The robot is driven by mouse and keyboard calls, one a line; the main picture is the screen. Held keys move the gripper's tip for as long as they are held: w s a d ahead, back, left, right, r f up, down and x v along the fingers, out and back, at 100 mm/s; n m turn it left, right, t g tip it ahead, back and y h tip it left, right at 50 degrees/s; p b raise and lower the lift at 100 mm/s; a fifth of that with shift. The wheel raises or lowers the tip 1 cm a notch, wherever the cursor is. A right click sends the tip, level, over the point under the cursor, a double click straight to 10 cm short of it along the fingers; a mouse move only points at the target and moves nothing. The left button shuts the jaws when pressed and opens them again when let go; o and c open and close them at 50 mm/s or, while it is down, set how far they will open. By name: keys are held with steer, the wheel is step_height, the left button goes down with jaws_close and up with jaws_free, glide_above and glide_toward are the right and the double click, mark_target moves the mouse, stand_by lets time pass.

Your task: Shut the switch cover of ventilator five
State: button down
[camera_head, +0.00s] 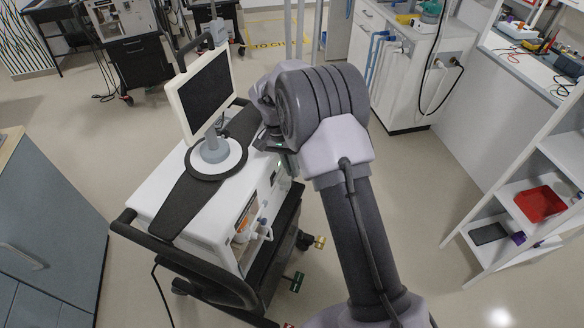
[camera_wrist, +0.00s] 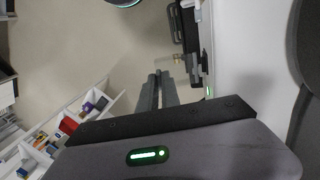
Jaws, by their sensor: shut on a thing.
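The ventilator (camera_head: 165,200) is a white cart with a dark top strip and a tilted monitor (camera_head: 205,92), left of the middle in the head view. Its white side (camera_wrist: 240,60) runs down the right of the wrist view, with a small green light (camera_wrist: 209,91). My gripper (camera_wrist: 158,76) is beside that side, its two dark fingers close together. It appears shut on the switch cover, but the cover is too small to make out. In the head view my arm hides most of the gripper and the switch. No number shows on the ventilator.
A black handle bar (camera_head: 190,262) rings the ventilator's near end. A grey cabinet (camera_head: 50,225) stands at the left. A white shelf with a red bin (camera_head: 540,204) stands at the right. The floor (camera_head: 440,225) between my arm and the shelf is clear.

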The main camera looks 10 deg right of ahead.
steer(key=shift+f, duration=0.1)
steer(key=shift+w+a+f+t+y+b, duration=0.1)
steer(key=shift+a+f+t+y+b, duration=0.05)
steer(key=shift+f+t+y+b, duration=2.3)
steer(key=shift+w+a+f+t+y+b, duration=0.1)
steer(key=shift+f+t+y+b, duration=1.3)
steer(key=shift+y, duration=1.8)
steer(key=shift+w+a+f+t+y+b, duration=0.15)
steer(key=shift+f+t+y+b, duration=1.35)
steer(key=shift+t+y+b, duration=0.95)
steer(key=shift+g+y, duration=0.4)
steer(key=shift+y, duration=0.1)
steer(key=c, duration=1.6)
jaws_free()
steer(key=shift+a, duration=0.1)
steer(key=shift+o, duration=0.2)
